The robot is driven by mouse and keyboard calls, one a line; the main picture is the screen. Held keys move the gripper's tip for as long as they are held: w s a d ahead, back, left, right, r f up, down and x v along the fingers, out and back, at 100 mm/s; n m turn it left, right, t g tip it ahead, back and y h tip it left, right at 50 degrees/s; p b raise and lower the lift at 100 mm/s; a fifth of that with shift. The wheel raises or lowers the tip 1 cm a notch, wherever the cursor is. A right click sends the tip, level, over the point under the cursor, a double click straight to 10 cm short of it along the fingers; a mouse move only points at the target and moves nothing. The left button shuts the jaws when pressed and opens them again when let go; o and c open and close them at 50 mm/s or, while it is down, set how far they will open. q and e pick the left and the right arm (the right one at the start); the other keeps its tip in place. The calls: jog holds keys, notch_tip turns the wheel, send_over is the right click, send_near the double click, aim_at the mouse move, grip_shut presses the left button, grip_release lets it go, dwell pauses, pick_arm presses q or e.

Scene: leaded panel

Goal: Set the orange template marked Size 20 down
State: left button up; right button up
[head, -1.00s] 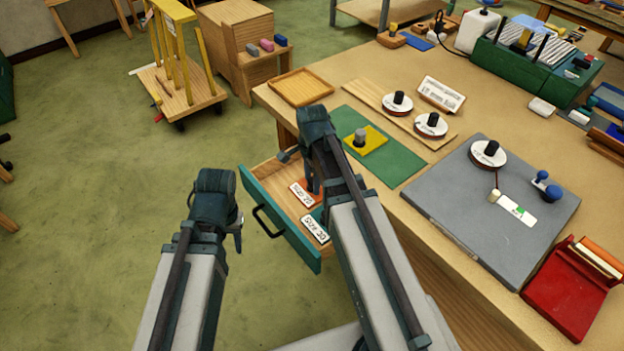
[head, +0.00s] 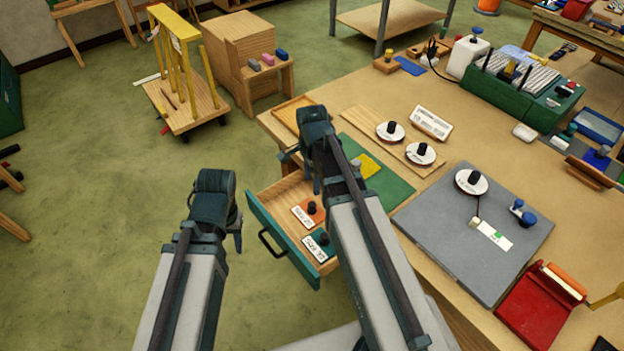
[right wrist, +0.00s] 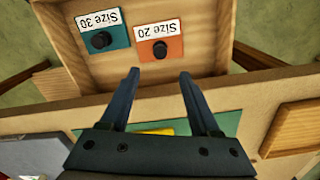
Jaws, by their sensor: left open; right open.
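The orange template (head: 318,217), with a black knob and a white Size 20 label, lies flat in the open drawer (head: 269,228). It also shows in the right wrist view (right wrist: 174,52). Beside it in the drawer lies a teal template (head: 328,250) labelled Size 30, also with a black knob. My right gripper (right wrist: 159,73) is open and empty, its fingers apart and clear of the orange knob. In the head view my right gripper (head: 314,186) is above the back of the drawer. My left gripper (head: 238,236) is open and empty, left of the drawer over the floor.
On the bench, a green mat (head: 392,192) bears a yellow template (head: 368,166), partly hidden by my right arm. A wooden tray (head: 288,110) is at the bench corner. A grey board (head: 440,236) lies to the right. A wooden cart (head: 183,104) stands on the floor.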

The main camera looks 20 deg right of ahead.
pick_arm(q)
jog(key=shift+r, duration=0.1)
pick_arm(e)
jog(key=s+a+n+h, duration=0.1)
jog(key=s+a+n, duration=1.2)
jog(key=n, duration=0.7)
jog(key=shift+s+a+r+n, duration=0.15)
jog(key=shift+a+r+n, duration=0.05)
jog(key=shift+a+n, duration=0.2)
pick_arm(q)
jog(key=shift+d, duration=0.1)
pick_arm(e)
jog(key=shift+d, duration=0.1)
